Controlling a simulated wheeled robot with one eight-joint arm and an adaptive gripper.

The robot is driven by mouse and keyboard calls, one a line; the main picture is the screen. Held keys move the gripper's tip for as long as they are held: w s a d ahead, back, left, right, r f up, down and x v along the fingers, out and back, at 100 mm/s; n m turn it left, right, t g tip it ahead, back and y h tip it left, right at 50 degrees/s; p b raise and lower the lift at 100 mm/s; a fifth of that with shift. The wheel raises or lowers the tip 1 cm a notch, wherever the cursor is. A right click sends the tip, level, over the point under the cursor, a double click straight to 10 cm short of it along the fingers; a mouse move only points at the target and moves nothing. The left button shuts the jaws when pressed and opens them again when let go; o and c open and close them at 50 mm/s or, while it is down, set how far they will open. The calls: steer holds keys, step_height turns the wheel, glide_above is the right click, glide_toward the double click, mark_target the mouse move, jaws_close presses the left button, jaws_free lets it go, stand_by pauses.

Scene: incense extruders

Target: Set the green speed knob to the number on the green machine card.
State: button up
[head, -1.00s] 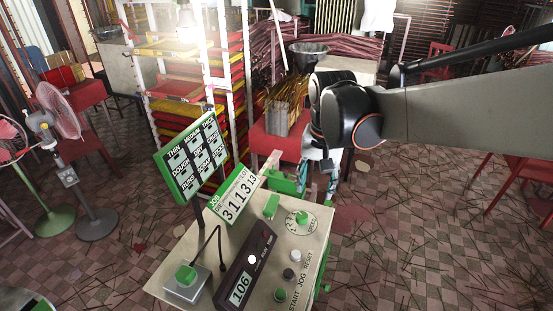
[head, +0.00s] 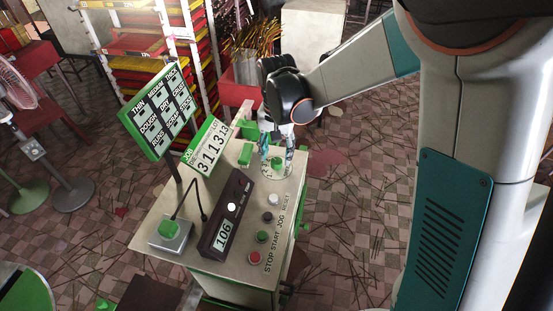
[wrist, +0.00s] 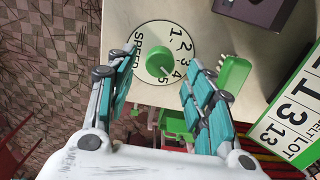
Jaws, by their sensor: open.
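The green speed knob (head: 277,163) sits on a round white dial on the machine's top. In the wrist view the knob (wrist: 159,63) is on a dial marked SPEED (wrist: 180,42) with numbers 1 to 5. A pale mark on the knob points roughly toward 5. My gripper (wrist: 163,54) is open, with one teal finger on each side of the knob; I cannot tell whether they touch it. My gripper (head: 276,150) is above the knob in the head view. The green-topped card (head: 212,147) reads 3 1 1 3 13; its column labels are too small to read surely.
A green block (wrist: 234,72) stands close beside the dial, right of my right finger. A dark display box (head: 226,213) reads 106. Several buttons (head: 262,237) line the panel's front. A green-framed board (head: 159,109) rises at the left.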

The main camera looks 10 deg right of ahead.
mark_target(277, 160)
steer(key=shift+f, duration=1.6)
steer(key=c, duration=1.1)
steer(key=shift+o, duration=0.2)
